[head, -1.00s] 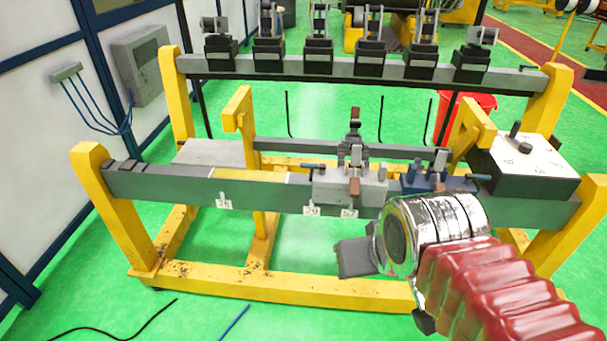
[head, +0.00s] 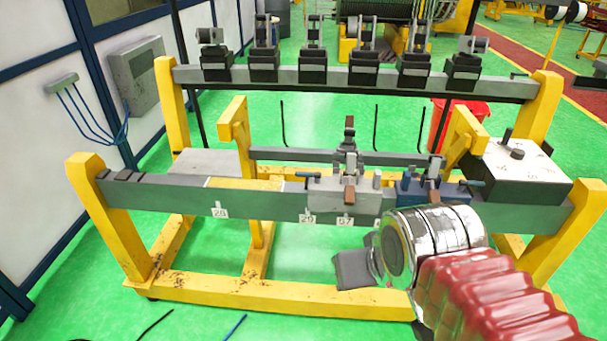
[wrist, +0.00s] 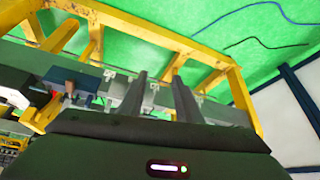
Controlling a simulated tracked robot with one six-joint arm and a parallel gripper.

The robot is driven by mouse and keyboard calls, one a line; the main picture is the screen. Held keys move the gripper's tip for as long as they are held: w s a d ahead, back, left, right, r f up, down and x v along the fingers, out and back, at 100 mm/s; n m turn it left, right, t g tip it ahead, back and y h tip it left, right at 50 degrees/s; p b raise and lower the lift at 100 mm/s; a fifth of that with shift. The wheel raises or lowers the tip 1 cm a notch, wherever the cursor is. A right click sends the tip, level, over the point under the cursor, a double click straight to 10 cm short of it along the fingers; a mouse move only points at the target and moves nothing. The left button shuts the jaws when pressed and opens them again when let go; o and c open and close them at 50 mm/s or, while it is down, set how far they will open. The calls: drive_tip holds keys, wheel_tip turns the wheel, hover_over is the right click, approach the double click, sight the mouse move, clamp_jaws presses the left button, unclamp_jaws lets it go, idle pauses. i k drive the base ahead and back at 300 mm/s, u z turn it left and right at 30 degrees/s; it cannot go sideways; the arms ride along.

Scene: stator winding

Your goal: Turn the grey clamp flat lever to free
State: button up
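The grey clamp (head: 330,197) sits on the front grey rail, right of centre. A dark-topped lever (head: 350,135) stands upright on it, and a brown-ended piece (head: 349,192) hangs at its front. A small blue-grey handle (head: 307,174) sticks out at its left side. I cannot tell for sure which part is the flat lever. My gripper (wrist: 160,85) shows two dark fingers apart, with nothing seen held between them. In the head view the fingers (head: 354,268) are in front of and below the rail, apart from the clamp; my wrist partly hides them.
A blue clamp (head: 410,187) stands just right of the grey one, close to my wrist. A white-topped block (head: 517,165) is at the rail's right end. Yellow posts (head: 100,210) bear the rail. A back rail (head: 300,82) carries several dark fixtures.

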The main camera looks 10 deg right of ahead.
sight(317, 176)
drive_tip(key=u, duration=0.05)
drive_tip(key=k, duration=0.65)
drive_tip(key=u, duration=0.35)
drive_tip(key=i, duration=0.55)
drive_tip(key=u, duration=0.45)
drive_tip(key=i, duration=1.1)
drive_tip(key=z, duration=0.2)
